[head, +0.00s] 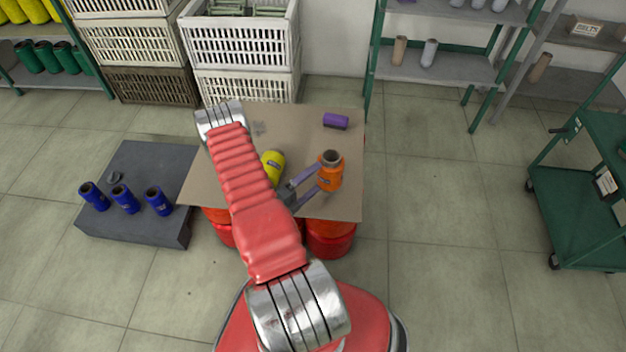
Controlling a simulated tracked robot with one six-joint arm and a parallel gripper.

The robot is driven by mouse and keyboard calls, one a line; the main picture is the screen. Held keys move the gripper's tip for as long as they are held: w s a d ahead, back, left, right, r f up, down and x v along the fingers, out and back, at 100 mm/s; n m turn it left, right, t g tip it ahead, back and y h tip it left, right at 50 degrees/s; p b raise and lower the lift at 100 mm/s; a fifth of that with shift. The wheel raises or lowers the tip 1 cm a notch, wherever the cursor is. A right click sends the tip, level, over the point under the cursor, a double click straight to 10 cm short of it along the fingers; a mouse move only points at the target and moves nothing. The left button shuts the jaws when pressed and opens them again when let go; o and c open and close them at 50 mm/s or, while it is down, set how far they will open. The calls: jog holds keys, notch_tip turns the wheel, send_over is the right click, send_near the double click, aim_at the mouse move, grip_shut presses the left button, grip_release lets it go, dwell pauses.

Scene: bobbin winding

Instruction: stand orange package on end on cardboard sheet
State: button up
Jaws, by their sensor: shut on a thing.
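The orange package (329,177) is a cone or spool of thread with a grey-brown core showing at its top. It looks upright, near the right edge of the cardboard sheet (345,204). My gripper (319,182) reaches it from the left with two thin purple-grey fingers and is shut on it. I cannot tell whether the package touches the sheet or is held just above it. The sheet is brown and rests on red-orange drums. My red arm covers part of the sheet's left side.
A yellow package (273,165) lies or leans on the sheet beside my arm. A purple package (336,121) lies at the back right. Several blue packages stand on a dark grey platform (150,217) at left. A green cart (585,235) stands at right, with clear floor between.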

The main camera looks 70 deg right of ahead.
jog(key=shift+f, duration=1.35)
jog(key=o, duration=1.5)
jog(key=shift+v, duration=6.95)
